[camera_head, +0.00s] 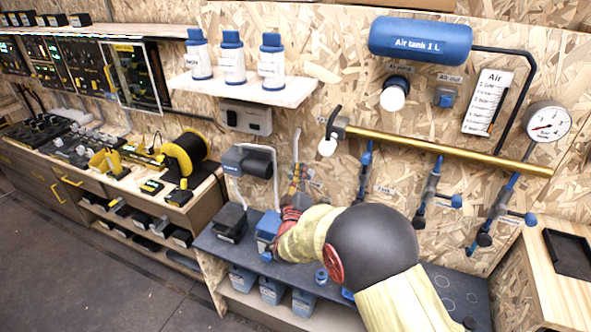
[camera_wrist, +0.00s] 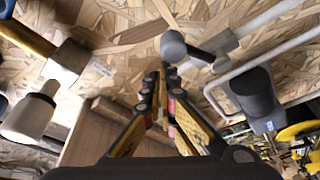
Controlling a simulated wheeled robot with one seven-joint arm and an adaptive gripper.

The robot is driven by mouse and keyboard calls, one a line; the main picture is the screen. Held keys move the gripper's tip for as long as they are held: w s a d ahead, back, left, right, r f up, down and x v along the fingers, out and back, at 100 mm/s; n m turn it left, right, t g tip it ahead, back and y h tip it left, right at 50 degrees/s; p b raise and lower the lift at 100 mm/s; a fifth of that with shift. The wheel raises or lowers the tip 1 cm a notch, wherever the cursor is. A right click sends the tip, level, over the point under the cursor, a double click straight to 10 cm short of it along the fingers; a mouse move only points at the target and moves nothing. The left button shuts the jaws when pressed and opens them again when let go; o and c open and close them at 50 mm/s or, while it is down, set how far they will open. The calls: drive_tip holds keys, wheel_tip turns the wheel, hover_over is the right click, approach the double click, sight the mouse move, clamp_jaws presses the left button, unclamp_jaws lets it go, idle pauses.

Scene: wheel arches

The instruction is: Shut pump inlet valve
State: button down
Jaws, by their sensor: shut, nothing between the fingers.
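A grey valve handle with a round knob (camera_wrist: 173,45) shows in the wrist view just beyond my fingertips. A short dark arm joins it to a grey fitting (camera_wrist: 219,46) on a white pipe. My gripper (camera_wrist: 161,80) is shut and empty, its tips just below the knob in the picture; I cannot tell if they touch it. The dark grey pump body (camera_wrist: 257,92) is to the right. In the head view, my gripper (camera_head: 297,166) is at the wall, right of the pump (camera_head: 247,160); the valve is not clear there.
A brass pipe (camera_head: 430,147) with several hanging blue-handled valves runs along the wall at right. A white bulb-like fitting (camera_head: 327,146) hangs at its left end. A white shelf (camera_head: 240,90) holds bottles above. Blue containers (camera_head: 270,290) stand below the dark bench top.

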sight(310, 178)
drive_tip(key=shift+s+d+f+b, duration=0.2)
drive_tip(key=shift+d+f+b, duration=0.2)
drive_tip(key=shift+d+f, duration=0.35)
drive_tip(key=shift+s+d+f+b, duration=0.2)
drive_tip(key=shift+d+f+b, duration=0.2)
drive_tip(key=shift+f, duration=0.5)
drive_tip(key=shift+d+f, duration=0.1)
drive_tip(key=shift+f, duration=0.05)
